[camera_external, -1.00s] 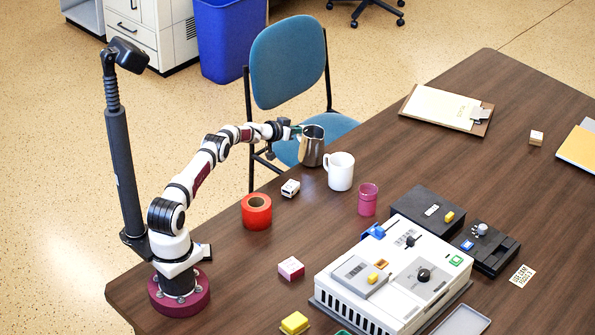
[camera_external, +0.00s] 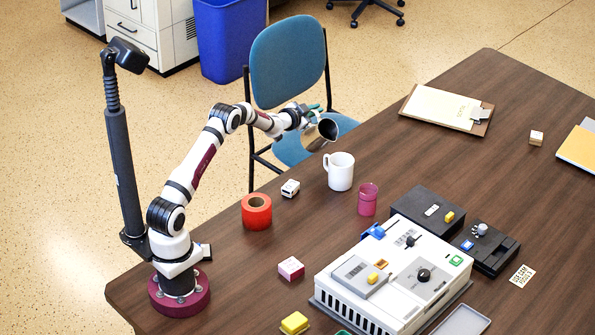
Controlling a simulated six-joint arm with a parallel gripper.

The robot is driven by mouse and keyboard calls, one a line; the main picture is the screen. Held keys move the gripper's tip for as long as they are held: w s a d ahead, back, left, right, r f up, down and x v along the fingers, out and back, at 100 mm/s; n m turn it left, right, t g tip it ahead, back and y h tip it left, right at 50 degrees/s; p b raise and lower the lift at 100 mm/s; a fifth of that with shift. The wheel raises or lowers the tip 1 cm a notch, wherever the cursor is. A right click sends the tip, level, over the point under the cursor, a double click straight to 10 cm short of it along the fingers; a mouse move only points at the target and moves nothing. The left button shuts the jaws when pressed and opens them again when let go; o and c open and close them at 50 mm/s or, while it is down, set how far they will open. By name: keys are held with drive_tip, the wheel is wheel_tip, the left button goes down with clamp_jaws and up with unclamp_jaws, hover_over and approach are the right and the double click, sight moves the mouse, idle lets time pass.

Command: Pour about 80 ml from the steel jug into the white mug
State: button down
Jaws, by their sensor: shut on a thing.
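The steel jug (camera_external: 315,137) is held in my gripper (camera_external: 303,119), raised above the table's far edge. The jug is tilted, with its mouth facing right and down toward the white mug. The white mug (camera_external: 341,173) stands upright on the table, just below and to the right of the jug, its handle to the left. The jug and mug look apart. I see no stream of liquid, and the insides of both are too small to read. My gripper is shut on the jug; its fingertips are partly hidden.
A pink cup (camera_external: 367,200) stands right of the mug. A white device (camera_external: 392,275) fills the front. A clipboard (camera_external: 445,108) lies behind, with bare table around it.

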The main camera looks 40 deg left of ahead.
sight(328, 121)
drive_tip(key=shift+s+d+r+m+t+y, duration=0.1)
drive_tip(key=shift+d+r+m+t+y, duration=0.15)
drive_tip(key=shift+d+m, duration=0.25)
drive_tip(key=shift+d+r+m+t+y, duration=0.1)
drive_tip(key=shift+d+m+t+y, duration=0.2)
drive_tip(key=shift+m, duration=0.3)
drive_tip(key=shift+d+r+m, duration=0.5)
drive_tip(key=shift+r, duration=0.15)
drive_tip(key=shift+s+d+r+m+y, duration=0.1)
drive_tip(key=shift+d+r+m+y, duration=0.15)
drive_tip(key=shift+d+r+m, duration=0.15)
drive_tip(key=shift+d+r+m+t, duration=0.25)
drive_tip(key=shift+r+m+t, duration=0.05)
drive_tip(key=shift+m+t, duration=0.1)
drive_tip(key=shift+s+d+r+m+y+p, duration=0.1)
drive_tip(key=shift+d+r+m+y+p, duration=0.15)
drive_tip(key=shift+d, duration=0.35)
drive_tip(key=shift+s+d+r+m+y+p, duration=0.1)
drive_tip(key=shift+d+r+m, duration=0.2)
drive_tip(key=shift+d, duration=0.25)
drive_tip(key=shift+d+r+m, duration=0.1)
drive_tip(key=shift+d+m, duration=0.1)
drive_tip(key=shift+m, duration=0.15)
idle(0.4)
